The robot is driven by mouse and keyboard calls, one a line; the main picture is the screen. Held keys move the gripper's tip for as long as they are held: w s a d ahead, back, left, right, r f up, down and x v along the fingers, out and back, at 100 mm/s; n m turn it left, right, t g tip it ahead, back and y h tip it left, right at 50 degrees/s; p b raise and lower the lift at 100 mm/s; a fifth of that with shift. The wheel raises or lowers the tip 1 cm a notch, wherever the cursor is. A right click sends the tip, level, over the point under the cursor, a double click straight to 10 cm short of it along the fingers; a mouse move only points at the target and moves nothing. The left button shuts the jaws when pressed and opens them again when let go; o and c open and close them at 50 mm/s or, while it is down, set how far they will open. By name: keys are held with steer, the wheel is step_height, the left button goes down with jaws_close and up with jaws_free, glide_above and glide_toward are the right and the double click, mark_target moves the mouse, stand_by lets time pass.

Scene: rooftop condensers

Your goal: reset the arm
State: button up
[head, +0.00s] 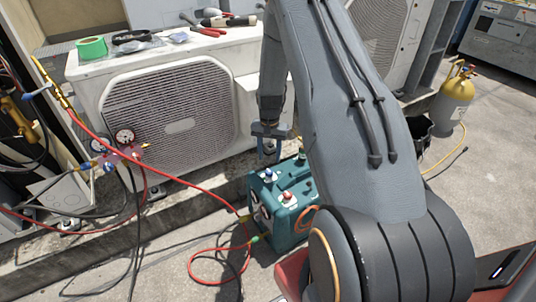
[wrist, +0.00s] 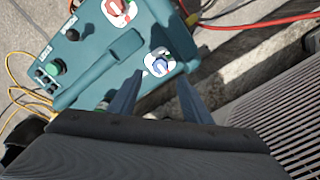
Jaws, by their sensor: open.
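My gripper (head: 268,146) points down just above the back of the teal machine (head: 266,216) in the head view. In the wrist view my gripper (wrist: 158,88) has its two fingers apart with nothing between them. The fingertips are close to a blue knob (wrist: 160,66) on the teal machine's top; I cannot tell whether they touch the machine. A red knob (wrist: 118,10) and a carry handle (wrist: 104,68) also show on it. My arm hides part of the scene right of the machine.
A white condenser unit (head: 84,88) with tape and tools on top stands behind. A gauge set (head: 124,136) with red and black hoses hangs at left. A yellow cylinder (head: 454,100) and a black bucket (head: 420,130) stand at right. Hoses lie on the floor in front.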

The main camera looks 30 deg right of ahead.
steer(key=s+a+r+n, duration=0.3)
steer(key=s+a+r, duration=0.2)
steer(key=a+r, duration=0.6)
steer(key=s+a+r+n, duration=0.3)
steer(key=s+a+r, duration=0.2)
steer(key=a+r, duration=0.6)
steer(key=s+a+r+n, duration=0.35)
steer(key=s+r, duration=0.25)
steer(key=s, duration=0.6)
steer(key=s+a+r+n, duration=0.2)
steer(key=s+a+r, duration=0.3)
steer(key=s, duration=0.6)
steer(key=d+r+m+p, duration=0.3)
steer(key=d+r+p, duration=0.8)
steer(key=p, duration=0.8)
steer(key=shift+r+p, duration=0.3)
steer(key=shift+r, duration=0.2)
